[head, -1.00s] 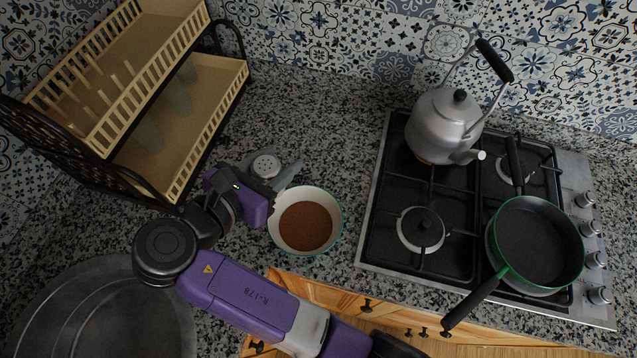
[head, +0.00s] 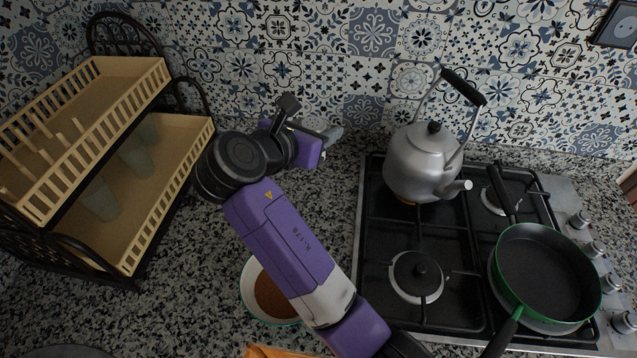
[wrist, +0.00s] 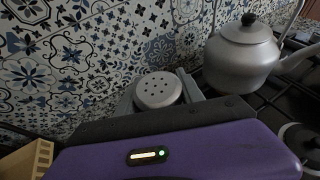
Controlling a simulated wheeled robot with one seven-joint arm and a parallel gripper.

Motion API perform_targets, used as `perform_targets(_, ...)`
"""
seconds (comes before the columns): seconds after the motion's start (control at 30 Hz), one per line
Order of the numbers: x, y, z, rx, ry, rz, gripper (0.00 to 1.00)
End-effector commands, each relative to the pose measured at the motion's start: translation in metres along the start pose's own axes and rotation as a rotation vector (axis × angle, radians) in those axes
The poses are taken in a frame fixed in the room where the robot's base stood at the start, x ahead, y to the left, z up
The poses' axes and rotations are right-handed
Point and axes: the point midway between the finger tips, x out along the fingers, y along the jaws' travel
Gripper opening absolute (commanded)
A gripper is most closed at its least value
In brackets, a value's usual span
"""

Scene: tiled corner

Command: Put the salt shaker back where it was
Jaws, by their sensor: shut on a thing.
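My gripper (head: 328,134) is in the upper middle of the head view, in front of the tiled wall and left of the kettle. In the wrist view the salt shaker (wrist: 158,91) shows its round, pale top with several holes. It sits between the two grey fingers of my gripper (wrist: 160,93), which are shut on it. In the head view the shaker is mostly hidden behind the gripper body. The view does not clearly show whether its base touches the counter.
A bowl (head: 247,287) of brown powder stands on the granite counter (head: 190,270), partly under my arm. A two-tier rack (head: 150,215) with cups is at left. A kettle (head: 415,165) and a green pan (head: 545,275) stand on the stove (head: 440,318) at right.

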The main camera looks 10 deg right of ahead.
Motion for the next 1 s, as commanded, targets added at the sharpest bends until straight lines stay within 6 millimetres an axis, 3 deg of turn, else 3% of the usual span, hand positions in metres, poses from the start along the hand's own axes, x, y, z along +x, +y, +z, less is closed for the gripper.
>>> perform_targets(0.33, 0.031, 0.0, -0.076, -0.004, 0.001, -0.001, 0.01)
perform_targets(1.0, 0.056, 0.0, -0.135, 0.001, -0.001, 0.0, 0.01)
